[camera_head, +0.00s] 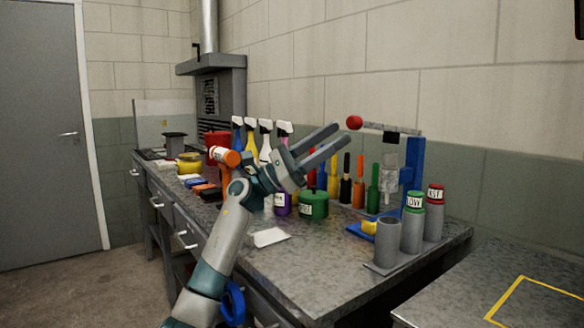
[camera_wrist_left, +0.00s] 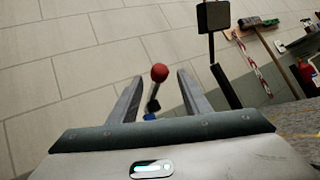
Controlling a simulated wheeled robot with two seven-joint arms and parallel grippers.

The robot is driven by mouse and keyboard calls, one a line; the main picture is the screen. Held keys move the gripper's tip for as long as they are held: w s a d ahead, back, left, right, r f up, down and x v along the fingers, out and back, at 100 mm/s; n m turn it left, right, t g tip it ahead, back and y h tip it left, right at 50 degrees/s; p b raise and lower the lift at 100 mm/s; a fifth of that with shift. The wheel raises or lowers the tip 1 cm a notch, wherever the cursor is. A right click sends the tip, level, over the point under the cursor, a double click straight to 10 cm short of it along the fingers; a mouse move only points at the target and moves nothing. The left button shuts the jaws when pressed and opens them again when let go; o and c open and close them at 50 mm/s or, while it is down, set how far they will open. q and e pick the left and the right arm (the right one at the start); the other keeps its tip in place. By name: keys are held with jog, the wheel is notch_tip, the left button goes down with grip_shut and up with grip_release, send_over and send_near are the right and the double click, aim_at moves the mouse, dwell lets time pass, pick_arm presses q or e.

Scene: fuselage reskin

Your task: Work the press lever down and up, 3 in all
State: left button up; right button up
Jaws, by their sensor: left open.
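The press stands at the back right of the bench, with a blue column (camera_head: 412,165) and a clear and grey part under its arm. Its lever (camera_head: 385,127) sticks out roughly level to the left, ending in a red ball knob (camera_head: 354,122). My left gripper (camera_head: 337,136) is open, its fingertips just left of and slightly below the knob. In the left wrist view, the red knob (camera_wrist_left: 159,73) shows between the two spread fingers (camera_wrist_left: 161,77), with the lever rod behind it. I cannot tell whether a finger touches it. My right gripper is not in view.
Spray bottles (camera_head: 265,135), a green pot (camera_head: 313,204) and several coloured handled tools (camera_head: 358,180) crowd the bench behind and below my left arm. Grey cups (camera_head: 412,230) stand at the front right. The bench top (camera_head: 330,260) in front is mostly clear.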

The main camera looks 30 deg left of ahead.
pick_arm(q)
jog(key=b+v, duration=0.1)
jog(key=v, duration=1)
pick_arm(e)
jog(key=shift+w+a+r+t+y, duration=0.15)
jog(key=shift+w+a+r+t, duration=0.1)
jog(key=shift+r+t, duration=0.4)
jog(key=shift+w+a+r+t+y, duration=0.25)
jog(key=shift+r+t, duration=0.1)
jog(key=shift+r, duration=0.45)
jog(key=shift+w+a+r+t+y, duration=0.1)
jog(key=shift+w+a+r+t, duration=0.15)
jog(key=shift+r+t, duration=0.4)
pick_arm(q)
jog(key=shift+d, duration=0.1)
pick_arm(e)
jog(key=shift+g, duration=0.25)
